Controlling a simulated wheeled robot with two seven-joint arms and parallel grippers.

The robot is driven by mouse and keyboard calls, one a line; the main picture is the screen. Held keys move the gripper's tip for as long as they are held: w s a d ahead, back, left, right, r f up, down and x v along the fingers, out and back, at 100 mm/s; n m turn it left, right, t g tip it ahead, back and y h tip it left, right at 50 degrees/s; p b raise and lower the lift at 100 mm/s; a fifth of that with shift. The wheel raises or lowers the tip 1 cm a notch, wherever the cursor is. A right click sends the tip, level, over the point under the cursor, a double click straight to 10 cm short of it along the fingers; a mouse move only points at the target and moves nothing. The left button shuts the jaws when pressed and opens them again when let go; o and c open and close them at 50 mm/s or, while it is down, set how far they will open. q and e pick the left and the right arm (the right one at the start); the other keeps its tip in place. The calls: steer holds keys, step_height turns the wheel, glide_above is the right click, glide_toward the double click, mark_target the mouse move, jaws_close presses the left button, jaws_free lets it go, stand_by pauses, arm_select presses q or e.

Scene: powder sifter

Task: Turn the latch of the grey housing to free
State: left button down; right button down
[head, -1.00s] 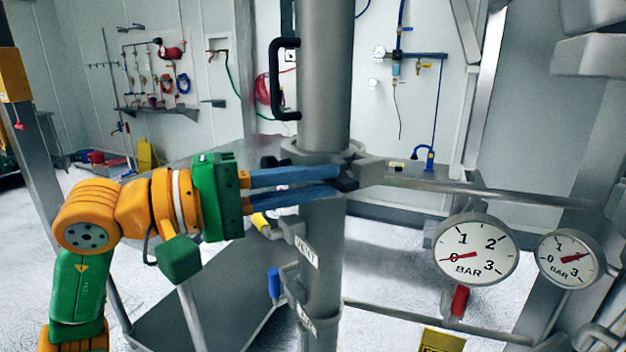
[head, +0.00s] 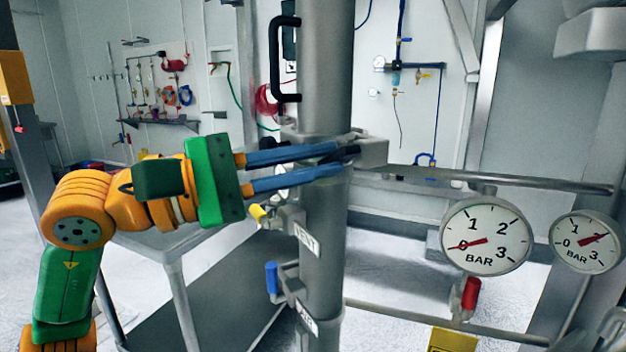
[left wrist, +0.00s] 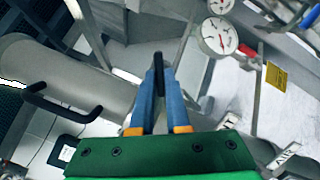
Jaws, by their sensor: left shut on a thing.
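The grey housing (head: 325,75) is an upright metal cylinder with a black bow handle (head: 285,60) on its side. It also shows in the left wrist view (left wrist: 65,65), lying slantwise with its handle. The dark latch (left wrist: 158,66) sits at the collar joint of the housing. My left gripper (head: 348,150) has its blue fingers in front of the joint, shut on the latch. In the head view the fingers hide most of the latch. My right gripper is not in view.
Two pressure gauges (head: 485,236) (head: 585,241) stand at the right. Below the joint are a yellow-handled valve (head: 258,213) and a blue-handled valve (head: 271,278) on the pipe. A horizontal rail (head: 470,180) runs right from the joint.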

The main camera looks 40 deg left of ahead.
arm_select(q)
steer(key=n+t+y+b, duration=0.1)
steer(key=n+b, duration=0.2)
steer(key=n, duration=0.3)
steer(key=n+t+y+b, duration=0.1)
steer(key=n+b, duration=0.2)
steer(key=n, duration=0.4)
steer(key=shift+s+d, duration=0.1)
steer(key=shift+d, duration=0.1)
steer(key=shift+n, duration=0.5)
